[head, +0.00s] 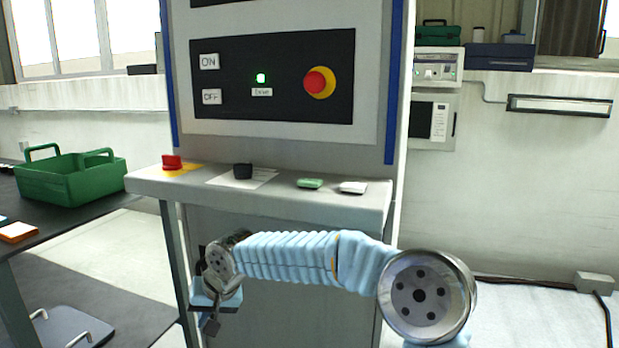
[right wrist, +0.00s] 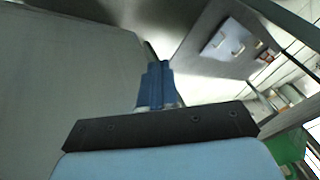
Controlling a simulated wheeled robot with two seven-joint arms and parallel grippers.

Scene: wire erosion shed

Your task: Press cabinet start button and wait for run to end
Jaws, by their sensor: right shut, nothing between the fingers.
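The grey cabinet (head: 275,160) stands upright in the head view. Its black panel (head: 215,125) has an ON label (head: 209,62), an OFF label (head: 212,97), a lit green lamp (head: 261,78) and a red mushroom button (head: 320,82) on yellow. On its ledge (head: 325,212) are a red knob (head: 172,162), a black knob (head: 243,171), a green button (head: 310,183) and a white button (head: 352,187). Which one is the start button is not readable. My right gripper (head: 212,325) is below the ledge, apart from the buttons. Its blue fingers are shut and empty in the right wrist view (right wrist: 156,72).
A green crate (head: 70,190) stands on a dark table (head: 80,225) at left. A low platform (head: 62,330) lies beneath. Wall boxes (head: 435,66) and a cable (head: 606,315) are at right. The space above the ledge is clear.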

